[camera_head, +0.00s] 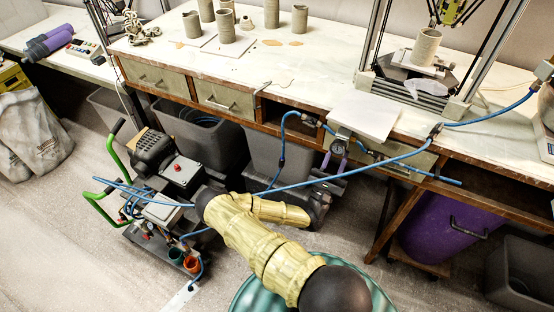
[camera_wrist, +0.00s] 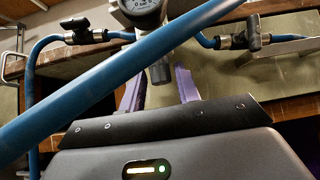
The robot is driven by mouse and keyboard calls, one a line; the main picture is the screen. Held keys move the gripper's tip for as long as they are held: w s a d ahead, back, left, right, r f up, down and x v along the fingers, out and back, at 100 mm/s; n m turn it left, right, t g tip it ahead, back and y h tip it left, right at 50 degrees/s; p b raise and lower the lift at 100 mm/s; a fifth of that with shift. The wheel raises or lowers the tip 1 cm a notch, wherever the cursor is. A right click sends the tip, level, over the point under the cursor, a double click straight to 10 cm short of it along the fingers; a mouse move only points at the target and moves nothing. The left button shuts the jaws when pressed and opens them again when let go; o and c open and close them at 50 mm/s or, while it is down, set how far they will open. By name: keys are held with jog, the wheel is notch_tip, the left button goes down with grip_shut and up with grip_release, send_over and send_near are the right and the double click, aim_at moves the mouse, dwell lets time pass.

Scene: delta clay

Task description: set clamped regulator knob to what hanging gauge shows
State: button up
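A round white-faced gauge (camera_head: 338,147) sits on the regulator at the bench's front edge. In the wrist view the gauge (camera_wrist: 145,6) is cut off by the top edge, and its reading is too small to tell. The grey regulator knob (camera_wrist: 160,72) points down below it. My gripper (camera_wrist: 158,88) has two purple fingers, spread apart on the left and right of the knob, with gaps visible. The gripper (camera_head: 333,164) also shows below the gauge in the head view. I cannot tell which gauge is the hanging one.
A blue hose (camera_wrist: 100,85) crosses close in front of the wrist camera. Valves (camera_wrist: 80,32) sit on the hose line beside the regulator. A compressor cart (camera_head: 165,170) stands left of my arm. A purple drum (camera_head: 445,235) is under the bench at right. Clay pots (camera_head: 227,25) stand on top.

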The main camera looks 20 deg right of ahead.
jog(key=w+a+f+m+g+h+b, duration=0.3)
jog(key=a+f+m+g+h+b, duration=0.3)
jog(key=a+f+m+g+b, duration=0.9)
jog(key=s+d+r+m+g+y+p, duration=0.3)
jog(key=s+r+g+y+p, duration=0.9)
jog(key=y, duration=0.4)
jog(key=a+r+m+t+y+p, duration=0.3)
jog(key=a+r+t+y+p, duration=0.2)
jog(key=r, duration=0.5)
jog(key=w+a+r+m+t+y+p, duration=0.1)
jog(key=a+r+m+t+y+p, duration=0.3)
jog(key=r, duration=0.7)
jog(key=a+t+y+p, duration=0.2)
jog(key=a+t+p, duration=0.1)
jog(key=p, duration=0.1)
jog(key=shift+w+a+r, duration=0.3)
jog(key=shift+a, duration=0.05)
dwell(0.4)
